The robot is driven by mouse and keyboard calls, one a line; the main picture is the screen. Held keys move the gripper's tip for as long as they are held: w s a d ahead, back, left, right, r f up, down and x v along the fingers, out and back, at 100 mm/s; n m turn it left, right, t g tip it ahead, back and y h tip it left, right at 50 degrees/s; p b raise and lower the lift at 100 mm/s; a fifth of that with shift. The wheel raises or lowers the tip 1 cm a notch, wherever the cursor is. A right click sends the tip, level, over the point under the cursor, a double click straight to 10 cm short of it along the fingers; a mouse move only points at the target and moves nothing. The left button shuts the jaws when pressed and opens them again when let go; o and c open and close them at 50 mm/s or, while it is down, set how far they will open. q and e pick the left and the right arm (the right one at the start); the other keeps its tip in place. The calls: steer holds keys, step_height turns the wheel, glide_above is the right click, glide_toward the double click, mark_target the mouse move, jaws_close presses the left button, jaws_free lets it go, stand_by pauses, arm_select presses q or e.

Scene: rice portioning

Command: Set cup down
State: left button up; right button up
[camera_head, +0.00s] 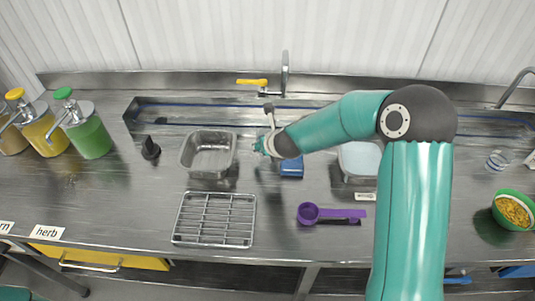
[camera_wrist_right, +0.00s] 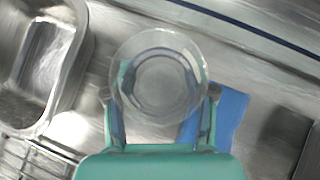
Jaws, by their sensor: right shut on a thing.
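A clear, round cup (camera_wrist_right: 160,75) sits between the fingers of my right gripper (camera_wrist_right: 160,95) in the right wrist view, seen from above. The gripper is shut on it. It looks empty. In the head view my right gripper (camera_head: 266,146) is over the back middle of the counter, right of a steel pan; the cup is hard to make out there. I cannot tell the cup's height above the counter. My left gripper is out of view.
The steel pan (camera_head: 186,152) and a wire rack (camera_head: 215,243) are left of the gripper. A purple scoop (camera_head: 310,212) lies in front. A pale-filled container (camera_head: 360,158) stands right, partly behind my arm. A green bowl (camera_head: 503,194) is far right. Pump bottles (camera_head: 90,135) stand left.

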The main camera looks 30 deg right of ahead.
steer(key=shift+f+b, duration=0.4)
steer(key=shift+f, duration=1.2)
steer(key=shift+f, duration=0.15)
steer(key=o, duration=0.7)
steer(key=shift+o, duration=0.2)
